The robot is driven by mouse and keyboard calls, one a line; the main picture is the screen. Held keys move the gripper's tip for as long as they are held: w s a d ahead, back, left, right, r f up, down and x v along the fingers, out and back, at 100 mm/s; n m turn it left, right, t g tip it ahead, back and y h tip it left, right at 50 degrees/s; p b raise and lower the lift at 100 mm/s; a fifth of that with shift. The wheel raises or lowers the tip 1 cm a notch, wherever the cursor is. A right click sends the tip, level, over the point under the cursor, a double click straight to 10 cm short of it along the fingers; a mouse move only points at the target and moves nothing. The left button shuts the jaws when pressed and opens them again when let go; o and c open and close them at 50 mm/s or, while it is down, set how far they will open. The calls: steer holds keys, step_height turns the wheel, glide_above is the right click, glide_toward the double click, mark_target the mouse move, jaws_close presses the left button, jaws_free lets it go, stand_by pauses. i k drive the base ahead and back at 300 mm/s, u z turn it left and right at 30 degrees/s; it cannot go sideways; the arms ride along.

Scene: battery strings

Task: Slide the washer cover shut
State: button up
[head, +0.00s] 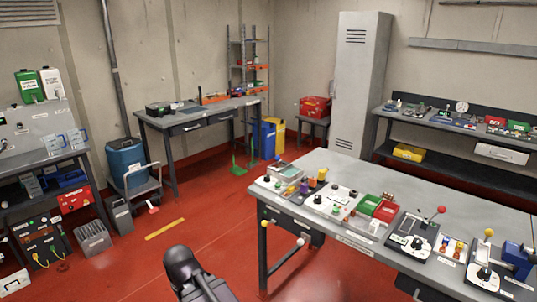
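I cannot pick out the washer cover with certainty. A small grey-topped case (285,172) sits at the far left end of the near workbench (345,170), among several small devices; I cannot tell whether it is the washer cover or whether it is open. A dark link of my arm (183,268) shows at the bottom, left of this bench. My gripper is not in view.
Levers, knobs and a red and green box pair (377,207) crowd the bench's front edge.

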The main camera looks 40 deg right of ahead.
mark_target(277, 158)
steer(key=z, duration=0.25)
steer(key=i, duration=0.8)
steer(key=z, duration=0.85)
steer(key=i, duration=0.75)
steer(key=z, duration=0.35)
